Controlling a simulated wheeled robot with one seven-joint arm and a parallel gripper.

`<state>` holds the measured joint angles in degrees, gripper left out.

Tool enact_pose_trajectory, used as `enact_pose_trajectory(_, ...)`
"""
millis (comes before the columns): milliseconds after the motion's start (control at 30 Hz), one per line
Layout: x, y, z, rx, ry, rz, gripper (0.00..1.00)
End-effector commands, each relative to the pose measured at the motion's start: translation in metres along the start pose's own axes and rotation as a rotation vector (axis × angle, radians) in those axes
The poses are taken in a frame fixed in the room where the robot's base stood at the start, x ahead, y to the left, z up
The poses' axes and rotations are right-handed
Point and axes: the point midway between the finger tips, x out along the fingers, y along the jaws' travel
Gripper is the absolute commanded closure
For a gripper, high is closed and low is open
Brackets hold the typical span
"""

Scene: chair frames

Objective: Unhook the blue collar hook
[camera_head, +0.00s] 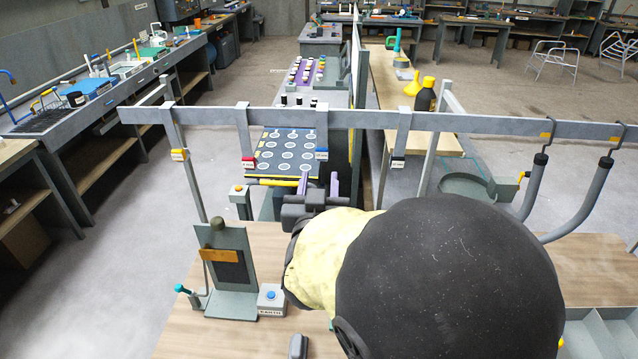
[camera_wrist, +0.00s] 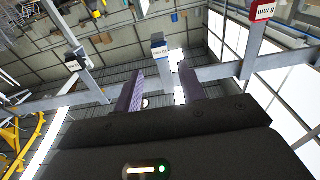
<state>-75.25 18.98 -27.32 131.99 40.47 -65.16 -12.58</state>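The blue collar hook (camera_head: 321,137) is a grey strip hanging from the long grey rail (camera_head: 440,122), with a blue labelled collar near its lower end. In the wrist view, the blue collar (camera_wrist: 158,44) shows just beyond the gap between my fingertips. My gripper (camera_head: 319,180) is open, its two purple fingers apart and empty, below the blue collar in the head view. In the wrist view my gripper (camera_wrist: 160,84) shows both fingers, and neither visibly touches the hook. My own arm hides much of the bench below.
Similar strips hang alongside: red-collared (camera_head: 246,140), black-collared (camera_head: 400,140) and yellow-collared (camera_head: 176,135). Curved grey tubes (camera_head: 590,200) hang at the right. A stand with an orange block (camera_head: 213,254) and a blue-button box (camera_head: 271,300) stand on the wooden bench. A grey tray (camera_head: 588,335) sits lower right.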

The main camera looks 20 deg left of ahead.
Motion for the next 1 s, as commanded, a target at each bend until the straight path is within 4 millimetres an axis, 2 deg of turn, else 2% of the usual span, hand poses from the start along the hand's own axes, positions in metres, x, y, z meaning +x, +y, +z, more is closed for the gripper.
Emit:
enact_pose_trajectory(167, 0.001, 0.0, 0.0, 0.0, -0.002, -0.001, 0.6)
enact_pose_trajectory(367, 0.012, 0.0, 0.001, -0.001, -0.003, -0.001, 0.6)
enact_pose_trajectory(967, 0.083, 0.0, 0.0, -0.003, -0.002, -0.002, 0.6)
enact_pose_trajectory(1000, 0.08, 0.0, 0.001, -0.001, -0.003, -0.002, 0.68)
